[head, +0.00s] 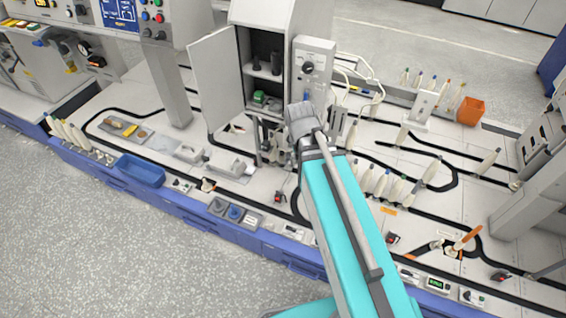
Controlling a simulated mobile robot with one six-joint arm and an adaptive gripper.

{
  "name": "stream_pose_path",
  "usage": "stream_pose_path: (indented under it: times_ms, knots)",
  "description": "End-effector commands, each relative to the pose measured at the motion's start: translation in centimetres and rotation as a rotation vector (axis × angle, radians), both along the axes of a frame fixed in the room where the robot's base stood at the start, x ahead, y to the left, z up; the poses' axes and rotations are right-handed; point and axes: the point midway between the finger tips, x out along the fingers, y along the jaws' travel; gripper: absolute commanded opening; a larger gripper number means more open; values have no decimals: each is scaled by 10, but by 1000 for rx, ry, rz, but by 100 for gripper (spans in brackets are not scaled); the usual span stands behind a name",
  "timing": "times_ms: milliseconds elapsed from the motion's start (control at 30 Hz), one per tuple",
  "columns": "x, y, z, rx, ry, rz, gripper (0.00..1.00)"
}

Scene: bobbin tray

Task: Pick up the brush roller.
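I cannot pick out the brush roller for certain at this size. Small tools lie on the pale worktop (345,215), among them an orange-handled one (466,238) at the right with a dark piece beside it. My teal arm reaches up from the bottom middle to a grey wrist in front of the open cabinet. My gripper (275,152) seems to be the dark shape just left below the wrist, over the worktop. Its fingers are too small and too mixed with the dark parts behind to show whether they are open or hold anything.
The grey cabinet (282,14) has its door (217,80) open to the left, with dark bobbins and a green item inside. Pale bobbins stand right of my arm. A blue tray (141,170) is at the left, an orange bin (471,111) at the back right.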

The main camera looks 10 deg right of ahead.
Motion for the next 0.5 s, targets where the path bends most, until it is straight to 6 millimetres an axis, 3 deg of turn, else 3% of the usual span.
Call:
stream_pose_path:
  times_ms: [33, 500]
  knots:
    - [8, 0, -20, -19, -12, -17, 63]
    - [63, -4, -100, -187, -157, -184, 63]
